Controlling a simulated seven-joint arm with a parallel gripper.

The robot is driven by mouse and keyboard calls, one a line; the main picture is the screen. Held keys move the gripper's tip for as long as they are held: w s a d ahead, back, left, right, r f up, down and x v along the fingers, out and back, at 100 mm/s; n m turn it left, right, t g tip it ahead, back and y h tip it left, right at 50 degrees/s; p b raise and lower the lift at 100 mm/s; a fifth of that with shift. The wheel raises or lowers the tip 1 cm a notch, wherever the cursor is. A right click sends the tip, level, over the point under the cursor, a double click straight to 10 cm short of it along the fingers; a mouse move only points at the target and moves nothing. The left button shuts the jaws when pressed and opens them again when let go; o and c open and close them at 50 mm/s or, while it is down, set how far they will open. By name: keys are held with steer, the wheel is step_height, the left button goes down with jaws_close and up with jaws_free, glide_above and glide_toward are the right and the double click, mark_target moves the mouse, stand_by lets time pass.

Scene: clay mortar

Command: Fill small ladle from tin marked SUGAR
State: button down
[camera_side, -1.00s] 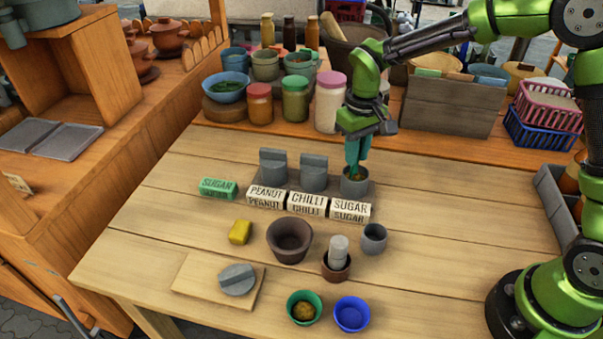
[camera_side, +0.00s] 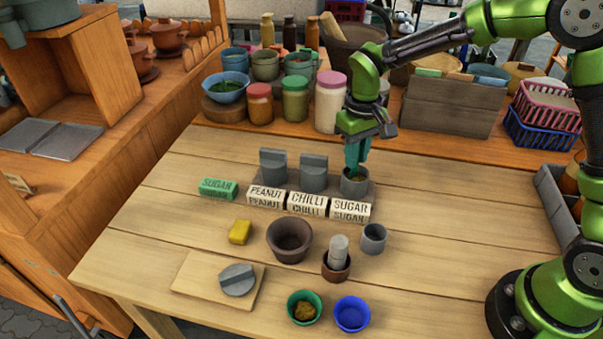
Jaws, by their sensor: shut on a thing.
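An open grey tin (camera_side: 354,186) stands behind the white SUGAR block (camera_side: 349,211), at the right end of a row of three tins on a dark tray. Some brownish contents show inside its rim. My gripper (camera_side: 357,152) points down over this tin, its teal lower end at the mouth. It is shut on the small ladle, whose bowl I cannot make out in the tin.
A green SUGAR block (camera_side: 218,188) lies left of the row. In front stand a brown mortar (camera_side: 289,240), a grey cup (camera_side: 374,239), a pestle (camera_side: 338,251) in a brown pot, and green (camera_side: 304,307) and blue (camera_side: 352,314) bowls. Jars (camera_side: 331,101) stand behind.

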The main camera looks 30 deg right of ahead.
steer(key=shift+r, duration=3.2)
steer(key=shift+a, duration=0.1)
